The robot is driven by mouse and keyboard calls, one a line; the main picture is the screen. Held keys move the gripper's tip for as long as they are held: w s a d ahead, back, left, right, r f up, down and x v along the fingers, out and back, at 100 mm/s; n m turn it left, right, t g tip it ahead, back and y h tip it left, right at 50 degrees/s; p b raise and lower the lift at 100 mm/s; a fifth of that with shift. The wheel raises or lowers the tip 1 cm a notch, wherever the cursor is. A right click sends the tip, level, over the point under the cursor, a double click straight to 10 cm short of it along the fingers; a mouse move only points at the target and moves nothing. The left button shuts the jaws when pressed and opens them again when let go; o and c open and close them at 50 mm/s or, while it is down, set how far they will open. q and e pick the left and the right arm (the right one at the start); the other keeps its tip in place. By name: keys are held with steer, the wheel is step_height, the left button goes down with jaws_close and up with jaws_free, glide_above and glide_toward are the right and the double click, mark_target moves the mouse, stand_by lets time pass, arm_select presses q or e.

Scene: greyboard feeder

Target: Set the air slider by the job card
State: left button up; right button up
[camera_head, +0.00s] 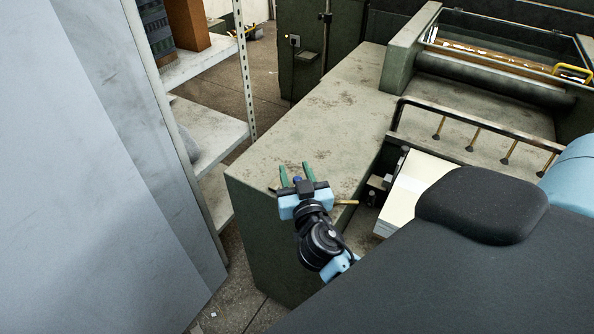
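I cannot pick out the air slider or the job card in this view. A short brass-coloured rod (346,202) shows just right of the gripper, and I cannot tell what it belongs to.
A cream stack of board (407,193) lies right of the gripper, beside small dark fittings. A dark rail (470,125) with several brass rods crosses behind it. A metal shelf rack (205,140) and a large grey panel (110,170) stand at left. The feeder's top is mostly clear.

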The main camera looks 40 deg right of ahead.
steer(key=shift+w, duration=0.1)
steer(key=c, duration=0.6)
jaws_close()
steer(key=shift+f, duration=0.1)
steer(key=shift+w+a+f+b, duration=0.1)
steer(key=shift+w+a+b, duration=0.15)
steer(key=shift+w+b, duration=0.3)
steer(key=shift+w+a, duration=0.1)
steer(key=shift+w, duration=0.25)
steer(key=o, duration=0.6)
jaws_free()
